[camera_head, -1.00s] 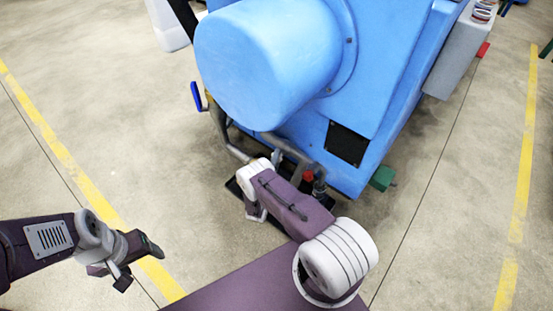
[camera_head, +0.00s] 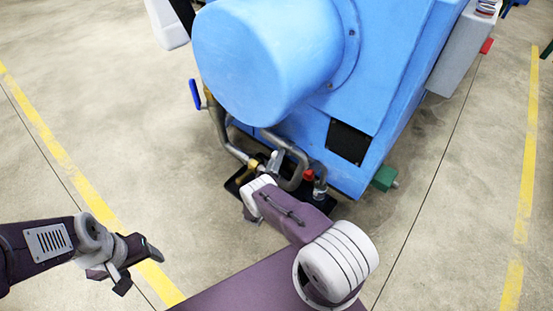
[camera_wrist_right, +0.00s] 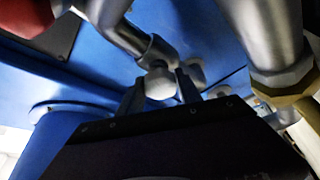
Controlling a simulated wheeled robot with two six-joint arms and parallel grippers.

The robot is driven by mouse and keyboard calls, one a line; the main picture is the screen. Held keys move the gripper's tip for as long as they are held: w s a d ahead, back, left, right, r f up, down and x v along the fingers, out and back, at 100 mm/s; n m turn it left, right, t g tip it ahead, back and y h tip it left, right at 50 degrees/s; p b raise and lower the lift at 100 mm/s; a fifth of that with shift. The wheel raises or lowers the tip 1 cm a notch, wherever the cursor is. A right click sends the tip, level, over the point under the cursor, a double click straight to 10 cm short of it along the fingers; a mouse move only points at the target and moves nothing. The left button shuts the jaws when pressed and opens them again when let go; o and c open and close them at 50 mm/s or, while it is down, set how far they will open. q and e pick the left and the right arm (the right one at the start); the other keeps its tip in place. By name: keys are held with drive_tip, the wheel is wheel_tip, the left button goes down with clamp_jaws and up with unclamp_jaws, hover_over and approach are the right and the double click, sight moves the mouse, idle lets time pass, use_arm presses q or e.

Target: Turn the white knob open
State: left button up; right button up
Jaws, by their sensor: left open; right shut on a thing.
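The white knob (camera_wrist_right: 160,83) is a pale rounded piece at the end of a grey pipe fitting in the right wrist view. My right gripper (camera_wrist_right: 161,94) has one dark finger on each side of it and is shut on it. In the head view my right wrist (camera_head: 262,190) hides the fingertips, and a pale grey piece (camera_head: 276,159) shows just beyond it among the pipes; I cannot tell if this is the knob. My left gripper (camera_head: 138,266) is open and empty at the lower left, away from the machine.
The blue machine (camera_head: 385,75) with its large rounded housing fills the top middle. Grey pipes (camera_head: 298,165), a red cap (camera_head: 309,175) and a blue lever (camera_head: 195,95) surround the work spot. A green block (camera_head: 384,178) sticks out at right. The floor at left is clear.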

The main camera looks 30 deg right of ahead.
idle(0.5)
drive_tip(key=o, duration=1.4)
drive_tip(key=shift+c, duration=0.2)
drive_tip(key=p+v, duration=0.2)
drive_tip(key=v, duration=0.7)
drive_tip(key=shift+p, duration=0.35)
